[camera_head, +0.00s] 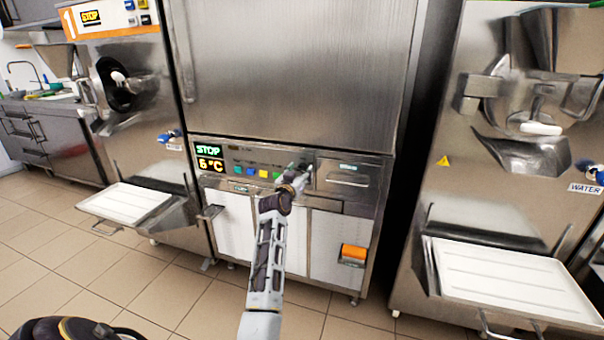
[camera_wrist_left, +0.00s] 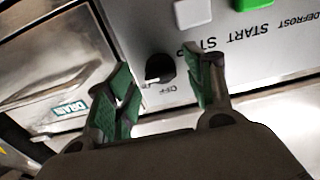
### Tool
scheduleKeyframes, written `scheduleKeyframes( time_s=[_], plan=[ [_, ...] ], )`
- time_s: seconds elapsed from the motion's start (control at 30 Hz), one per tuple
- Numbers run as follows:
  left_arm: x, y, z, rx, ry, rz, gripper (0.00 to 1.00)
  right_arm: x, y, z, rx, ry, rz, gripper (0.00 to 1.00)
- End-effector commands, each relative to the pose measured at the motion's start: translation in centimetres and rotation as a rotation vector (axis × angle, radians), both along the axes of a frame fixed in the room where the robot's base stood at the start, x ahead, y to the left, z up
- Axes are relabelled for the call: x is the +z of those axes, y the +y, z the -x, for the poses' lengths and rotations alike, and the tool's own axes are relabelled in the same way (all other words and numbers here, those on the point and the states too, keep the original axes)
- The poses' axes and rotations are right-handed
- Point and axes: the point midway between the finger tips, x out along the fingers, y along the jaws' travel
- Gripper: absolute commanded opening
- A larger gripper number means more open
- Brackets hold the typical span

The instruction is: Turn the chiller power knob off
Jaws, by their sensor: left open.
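The chiller (camera_head: 300,60) is the tall steel cabinet in the middle of the head view. Its control panel (camera_head: 240,160) has a display reading STOP and 6 °C, and coloured buttons. The black power knob (camera_wrist_left: 160,68) sits on the panel in the left wrist view, with an "OFF" label beside it; in the head view my gripper covers it. My left gripper (camera_wrist_left: 158,88) is open, with its green-padded fingers on either side of the knob and gaps showing between. It also shows at the panel in the head view (camera_head: 300,172). My right gripper is not clearly in view.
A batch freezer (camera_head: 135,130) with a white tray (camera_head: 125,203) stands at the left. Another machine (camera_head: 460,170) with a white tray (camera_head: 510,280) stands at the right. An orange item (camera_head: 354,252) is on the chiller's lower front. Tiled floor (camera_head: 60,265) is open in front.

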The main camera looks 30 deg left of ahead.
Motion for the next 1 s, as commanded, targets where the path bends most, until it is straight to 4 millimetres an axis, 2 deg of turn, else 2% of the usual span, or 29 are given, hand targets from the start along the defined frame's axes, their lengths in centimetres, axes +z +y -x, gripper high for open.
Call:
scheduleKeyframes(
  time_s=[0.3,0.67,1.0],
  plan=[
    [0.03,0.04,0.02,0.000,0.000,0.000,0.54,-0.09,-0.01,0.15,-0.001,0.000,0.000,0.40],
    [0.02,0.05,0.02,0.001,0.000,0.000,0.08,-0.09,-0.03,0.20,0.000,0.003,0.000,0.40],
    [0.10,0.05,0.03,0.001,-0.005,0.018,0.08,0.31,-0.19,0.38,0.003,0.013,0.010,0.40]
  ],
)
